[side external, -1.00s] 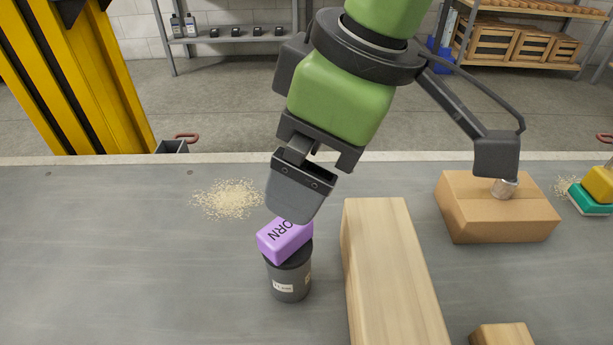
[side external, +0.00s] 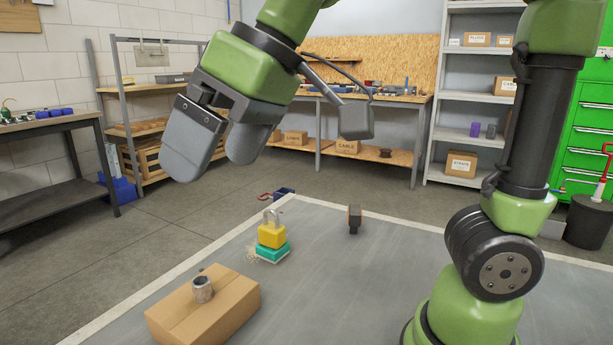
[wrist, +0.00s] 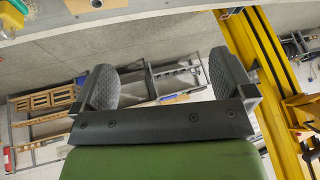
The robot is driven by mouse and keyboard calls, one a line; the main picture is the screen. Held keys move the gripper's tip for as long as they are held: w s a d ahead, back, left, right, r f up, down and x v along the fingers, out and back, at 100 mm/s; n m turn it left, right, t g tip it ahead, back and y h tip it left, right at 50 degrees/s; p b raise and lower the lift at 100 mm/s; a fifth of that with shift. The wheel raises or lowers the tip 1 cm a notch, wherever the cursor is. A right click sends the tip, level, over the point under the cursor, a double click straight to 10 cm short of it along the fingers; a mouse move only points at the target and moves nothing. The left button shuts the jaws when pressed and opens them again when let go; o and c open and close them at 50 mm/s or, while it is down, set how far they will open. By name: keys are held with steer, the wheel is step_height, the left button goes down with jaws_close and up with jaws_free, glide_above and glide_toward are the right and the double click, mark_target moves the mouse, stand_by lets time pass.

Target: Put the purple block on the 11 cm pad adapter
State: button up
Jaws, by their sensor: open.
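My gripper (side external: 214,167) is open and empty, high up and away from the table's surface. Its two dark fingers are spread wide apart, and in the wrist view my gripper (wrist: 163,67) has nothing between them. The purple block that the task names is not visible on the part of the table shown now. I cannot pick out the 11 cm pad adapter for sure. A teal pad (side external: 272,253) with a yellow padlock-like block (side external: 271,236) on it stands near the table's far corner.
A cardboard box (side external: 205,315) with a small metal cylinder (side external: 203,290) on top is at the table's front left. A small dark and orange object (side external: 354,219) stands near the far edge. The table (side external: 330,275) is bare between them. Shelving stands behind.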

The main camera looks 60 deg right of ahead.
steer(key=s+d+f+m+t+h, duration=0.1)
steer(key=s+d+f+m+t, duration=0.1)
steer(key=s+d+f+m, duration=0.2)
steer(key=s+d+m, duration=0.3)
steer(key=s+d, duration=0.1)
steer(key=s, duration=0.2)
steer(key=shift+d+h, duration=0.25)
steer(key=shift+h, duration=0.05)
stand_by(0.5)
